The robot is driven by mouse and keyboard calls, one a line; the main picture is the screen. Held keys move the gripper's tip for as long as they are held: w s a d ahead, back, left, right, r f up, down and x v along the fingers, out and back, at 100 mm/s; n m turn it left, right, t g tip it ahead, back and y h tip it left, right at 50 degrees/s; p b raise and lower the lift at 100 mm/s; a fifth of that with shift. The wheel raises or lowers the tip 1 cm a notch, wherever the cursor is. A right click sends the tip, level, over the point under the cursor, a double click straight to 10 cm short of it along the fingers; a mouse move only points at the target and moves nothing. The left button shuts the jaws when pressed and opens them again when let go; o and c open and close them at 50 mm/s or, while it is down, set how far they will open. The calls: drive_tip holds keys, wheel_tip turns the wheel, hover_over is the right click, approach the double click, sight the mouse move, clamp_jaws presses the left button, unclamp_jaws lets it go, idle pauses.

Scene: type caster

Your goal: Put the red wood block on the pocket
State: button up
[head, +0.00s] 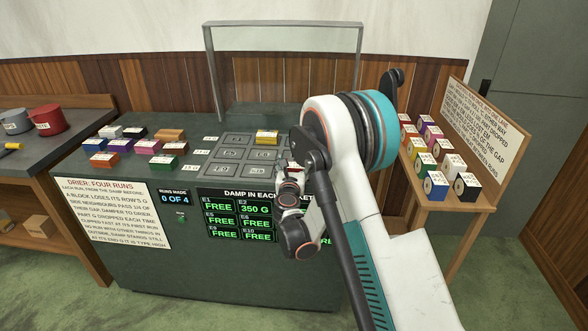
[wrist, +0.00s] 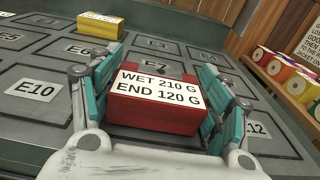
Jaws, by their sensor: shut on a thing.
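My gripper (wrist: 157,88) is shut on a red block (wrist: 150,118), with a teal finger pad on each side in the wrist view. The block's white label reads WET 210 G, END 120 G. It is over the lower rows of the grey pocket board, below pocket E7 (wrist: 165,68) in the picture. I cannot tell whether it touches the board. Pocket E10 (wrist: 36,90) lies bare to the left. Part of a label ending in 12 shows at right. In the head view my gripper (head: 288,176) is over the board's right part, and my arm hides much there.
A yellow block (head: 267,137) sits in a back pocket. Several coloured blocks (head: 142,147) lie on the counter at left. More stand on a wooden side table (head: 448,199) at right. A clear panel (head: 285,75) rises behind the board. The display (head: 255,210) gives E2 350 G.

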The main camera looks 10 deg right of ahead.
drive_tip(key=shift+f, duration=0.2)
drive_tip(key=o, duration=1.1)
drive_tip(key=shift+r, duration=0.1)
